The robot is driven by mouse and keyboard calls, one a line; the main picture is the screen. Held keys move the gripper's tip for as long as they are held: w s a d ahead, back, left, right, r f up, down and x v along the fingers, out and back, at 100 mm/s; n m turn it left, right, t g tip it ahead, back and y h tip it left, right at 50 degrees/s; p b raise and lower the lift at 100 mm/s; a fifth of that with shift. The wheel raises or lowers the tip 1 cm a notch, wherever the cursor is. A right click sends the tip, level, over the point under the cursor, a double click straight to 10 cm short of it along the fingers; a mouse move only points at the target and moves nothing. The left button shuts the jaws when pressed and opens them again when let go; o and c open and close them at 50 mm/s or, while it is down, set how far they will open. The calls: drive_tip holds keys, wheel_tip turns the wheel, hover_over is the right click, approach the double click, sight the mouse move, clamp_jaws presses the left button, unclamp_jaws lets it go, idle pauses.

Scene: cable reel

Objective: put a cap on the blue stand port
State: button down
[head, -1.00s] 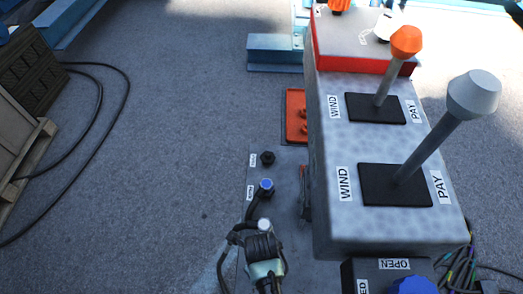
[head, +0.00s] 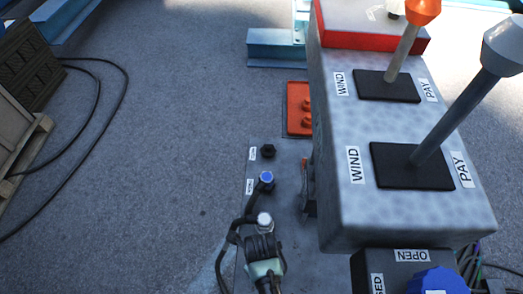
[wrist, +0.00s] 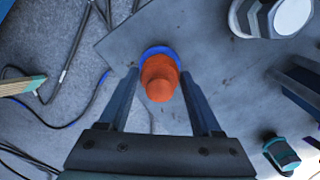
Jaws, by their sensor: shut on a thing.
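My gripper (wrist: 160,74) is shut on an orange cap (wrist: 160,88) in the wrist view. The cap is in line with a blue-ringed port (wrist: 153,48), whose rim shows beyond the cap's far edge. Most of that port is hidden by the cap, and I cannot tell whether the cap touches it. My gripper does not show in the head view. A blue-topped fitting (head: 266,177) with a black hose stands on the grey plate in the head view, beside a dark fitting (head: 268,151).
The grey control box (head: 405,215) with tall levers stands at the right. An orange tray (head: 291,125) lies beside it.

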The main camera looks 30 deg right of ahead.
drive_tip(key=shift+f, duration=0.3)
idle(0.5)
unclamp_jaws()
wheel_tip(320, 180, up, 13)
drive_tip(key=p, duration=0.2)
idle(0.4)
